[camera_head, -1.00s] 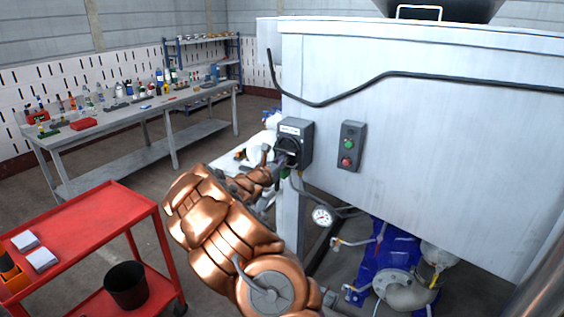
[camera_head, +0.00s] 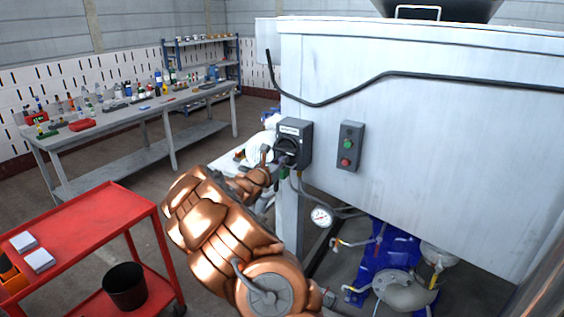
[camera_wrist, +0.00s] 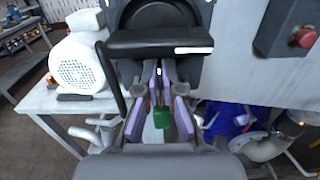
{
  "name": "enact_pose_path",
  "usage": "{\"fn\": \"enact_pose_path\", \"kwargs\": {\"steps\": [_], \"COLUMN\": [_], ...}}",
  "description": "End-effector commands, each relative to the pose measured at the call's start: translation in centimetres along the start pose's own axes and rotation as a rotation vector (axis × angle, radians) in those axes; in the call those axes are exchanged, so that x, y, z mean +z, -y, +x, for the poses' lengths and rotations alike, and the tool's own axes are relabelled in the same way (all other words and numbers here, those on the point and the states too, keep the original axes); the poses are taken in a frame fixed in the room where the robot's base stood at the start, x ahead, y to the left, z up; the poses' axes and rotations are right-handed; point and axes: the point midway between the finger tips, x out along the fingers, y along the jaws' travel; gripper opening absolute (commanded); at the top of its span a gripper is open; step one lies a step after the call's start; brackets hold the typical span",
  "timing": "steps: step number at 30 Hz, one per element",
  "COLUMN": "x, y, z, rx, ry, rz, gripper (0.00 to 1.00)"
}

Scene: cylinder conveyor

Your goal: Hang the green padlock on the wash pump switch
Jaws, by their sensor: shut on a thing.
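The wash pump switch is a dark grey box with a black handle (camera_head: 291,146), on the corner of the white tank in the head view. In the wrist view its dark handle (camera_wrist: 160,42) fills the top middle. The green padlock (camera_wrist: 162,117) hangs between the purple-padded fingers of my gripper (camera_wrist: 159,95), just below the switch. A bit of green shows under the switch in the head view (camera_head: 284,173). My gripper is shut on the padlock. The shackle is mostly hidden, so I cannot tell whether it passes through the switch.
A control box (camera_head: 349,146) with a green and a red button is right of the switch. A pressure gauge (camera_head: 321,216) and blue pump (camera_head: 392,255) are below. A white motor (camera_wrist: 80,66) stands left in the wrist view. A red cart (camera_head: 85,225) is at left.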

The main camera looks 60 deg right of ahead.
Motion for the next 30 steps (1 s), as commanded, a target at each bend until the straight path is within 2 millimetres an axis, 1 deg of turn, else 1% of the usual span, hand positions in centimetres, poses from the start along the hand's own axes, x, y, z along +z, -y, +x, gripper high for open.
{"fn": "enact_pose_path", "kwargs": {"steps": [10,30], "x": [-0.2,-1.9], "y": [0.0,0.0], "z": [0.0,0.0], "rx": [0.000,0.000], "ry": [0.000,-0.001], "rz": [0.000,0.000], "gripper": [0.00,0.00]}}
